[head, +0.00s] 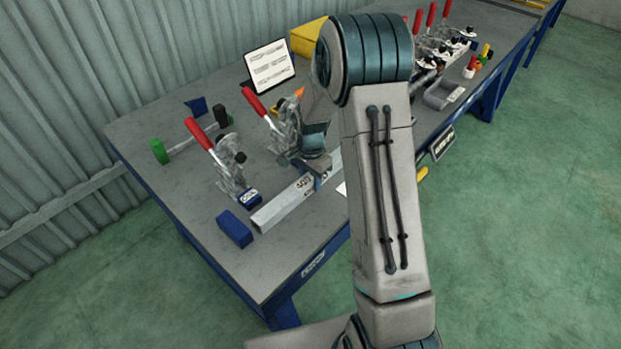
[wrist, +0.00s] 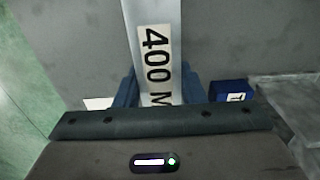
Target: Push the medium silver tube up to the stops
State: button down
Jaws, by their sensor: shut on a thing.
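The silver tube (head: 286,202) lies along the front part of the table, left of my arm in the head view. In the wrist view the tube (wrist: 152,22) runs up from between my fingers and carries a white label reading "400 M", partly cut off. My gripper (head: 318,178) is shut on the tube, with one blue finger on each side of it in the wrist view (wrist: 153,92). A blue block (head: 235,229) stands near the tube's left end, and a smaller labelled blue block (head: 249,197) stands behind that end. I cannot tell whether the tube touches either. The tube's right part is hidden behind my arm.
Red-handled toggle clamps (head: 228,170) stand behind the tube. A green-ended bar (head: 158,151), a white sign (head: 269,64) and a yellow box (head: 307,38) are further back. More clamps (head: 432,42) stand at the right. The grey table (head: 185,222) is clear at its left front.

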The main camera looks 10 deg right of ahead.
aim_at(301, 181)
jog(key=shift+s+a, duration=0.35)
jog(key=shift+a, duration=0.2)
jog(key=shift+s+a, duration=0.3)
jog(key=shift+a, duration=0.2)
dwell(0.5)
jog(key=shift+w+a, duration=0.25)
jog(key=shift+w, duration=0.05)
jog(key=c, duration=1.1)
grip_release()
jog(key=shift+o, duration=1.3)
jog(key=shift+a, duration=0.2)
jog(key=shift+d, duration=0.25)
notch_tip(301, 181, up, 14)
jog(key=f+b, duration=0.1)
jog(key=s+r+n+t, duration=0.1)
jog(key=s+r+n, duration=0.1)
jog(key=s, duration=0.6)
jog(key=s+d+r+n+t, duration=0.1)
jog(key=s+r+n, duration=0.2)
jog(key=s+n, duration=0.2)
jog(key=s+r+n+t, duration=0.1)
jog(key=s+n, duration=0.3)
jog(key=s, duration=0.7)
jog(key=shift+d+r, duration=0.35)
jog(key=shift+r, duration=0.3)
